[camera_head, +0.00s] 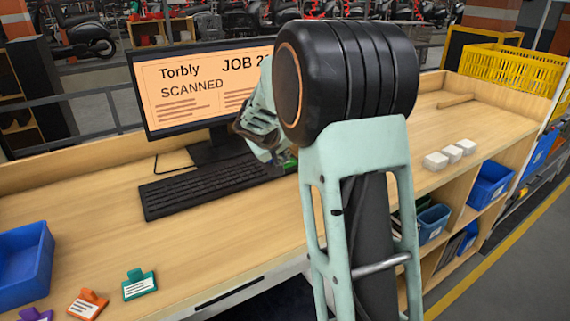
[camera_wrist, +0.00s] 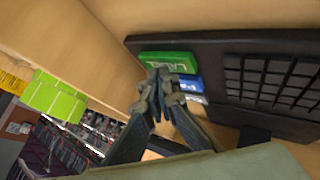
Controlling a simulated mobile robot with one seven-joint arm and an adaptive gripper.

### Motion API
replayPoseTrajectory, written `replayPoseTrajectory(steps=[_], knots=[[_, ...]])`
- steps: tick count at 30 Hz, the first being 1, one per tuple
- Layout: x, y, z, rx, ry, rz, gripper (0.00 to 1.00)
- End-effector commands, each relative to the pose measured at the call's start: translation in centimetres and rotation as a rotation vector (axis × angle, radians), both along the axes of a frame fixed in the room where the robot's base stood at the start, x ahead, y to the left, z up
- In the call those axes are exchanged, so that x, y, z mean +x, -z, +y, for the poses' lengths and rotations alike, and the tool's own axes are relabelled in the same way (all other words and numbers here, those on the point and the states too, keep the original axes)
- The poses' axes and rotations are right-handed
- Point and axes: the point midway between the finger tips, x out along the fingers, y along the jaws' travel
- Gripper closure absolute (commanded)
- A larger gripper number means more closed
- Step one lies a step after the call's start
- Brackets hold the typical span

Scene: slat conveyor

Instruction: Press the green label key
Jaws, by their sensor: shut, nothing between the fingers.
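The green label key (camera_wrist: 168,61) is a wide green key with pale lettering at the end of the dark keyboard (camera_wrist: 225,50). A blue key (camera_wrist: 187,83) and a paler key (camera_wrist: 194,98) sit beside it. In the wrist view my gripper (camera_wrist: 165,78) is shut and empty, its fingertips overlapping the green key's near edge. I cannot tell whether they touch it. In the head view the keyboard (camera_head: 200,188) lies before the monitor. A sliver of green (camera_head: 290,165) shows there beside my arm, which hides most of that end of the keyboard and my fingertips.
The monitor (camera_head: 200,90) reads "Torbly", "SCANNED" and part of "JOB". Coloured label clips (camera_head: 140,285) and a blue bin (camera_head: 25,263) are at the left. Small white blocks (camera_head: 450,155) lie on the right of the wooden bench (camera_head: 220,260). A yellow crate (camera_head: 510,75) stands behind.

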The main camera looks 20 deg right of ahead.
Motion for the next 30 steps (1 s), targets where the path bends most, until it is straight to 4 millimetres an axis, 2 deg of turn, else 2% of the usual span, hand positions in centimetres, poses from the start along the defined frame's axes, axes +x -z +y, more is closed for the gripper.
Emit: replayPoseTrajectory(steps=[20, 30], knots=[[0.0, 0.3, 0.0, 0.000, 0.001, 0.001, 1.00], [0.0, -1.2, 0.0, 0.001, 0.001, 0.000, 1.00]])
